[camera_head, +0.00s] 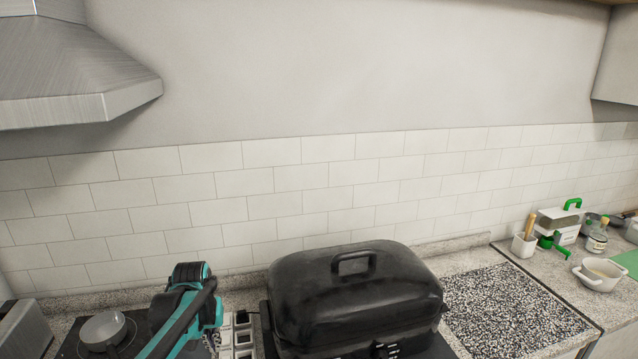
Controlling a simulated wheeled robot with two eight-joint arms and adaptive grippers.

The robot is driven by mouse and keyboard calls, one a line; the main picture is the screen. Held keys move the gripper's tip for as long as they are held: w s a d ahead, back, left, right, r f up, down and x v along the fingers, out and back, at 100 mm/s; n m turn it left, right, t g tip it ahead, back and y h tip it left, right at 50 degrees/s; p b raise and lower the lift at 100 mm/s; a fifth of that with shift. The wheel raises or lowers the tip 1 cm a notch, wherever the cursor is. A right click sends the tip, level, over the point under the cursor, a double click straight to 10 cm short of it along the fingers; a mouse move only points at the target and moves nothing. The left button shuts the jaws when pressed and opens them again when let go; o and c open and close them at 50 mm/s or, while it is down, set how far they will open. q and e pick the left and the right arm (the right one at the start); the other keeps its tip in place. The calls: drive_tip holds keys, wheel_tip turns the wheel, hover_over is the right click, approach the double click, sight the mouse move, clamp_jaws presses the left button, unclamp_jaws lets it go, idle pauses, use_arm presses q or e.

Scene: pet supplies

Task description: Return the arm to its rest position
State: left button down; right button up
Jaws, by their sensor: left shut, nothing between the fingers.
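My left arm, teal and black, comes in from the bottom edge left of centre. My left gripper (194,290) is at its end, above the counter and left of the black grill. It is shut, with nothing seen held in it. Its fingertips are hard to make out against the arm. My right gripper is not in view.
A black lidded grill (355,295) stands close to the right of my left arm. A pan (103,330) sits to the left, and a white rack-like item (236,335) lies between arm and grill. A range hood (75,75) hangs upper left. Speckled counter (510,310) right of the grill is clear.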

use_arm(q)
drive_tip(key=s+d+r+t+b, duration=0.15)
drive_tip(key=s+d+b, duration=0.3)
drive_tip(key=s, duration=0.75)
drive_tip(key=s+d+f+m+t+b, duration=0.2)
drive_tip(key=s+f, duration=0.5)
drive_tip(key=s, duration=0.4)
drive_tip(key=shift+s+d+t+b, duration=0.2)
drive_tip(key=shift+d+t+b, duration=0.45)
drive_tip(key=shift+d+t, duration=0.35)
drive_tip(key=shift+d+f, duration=0.1)
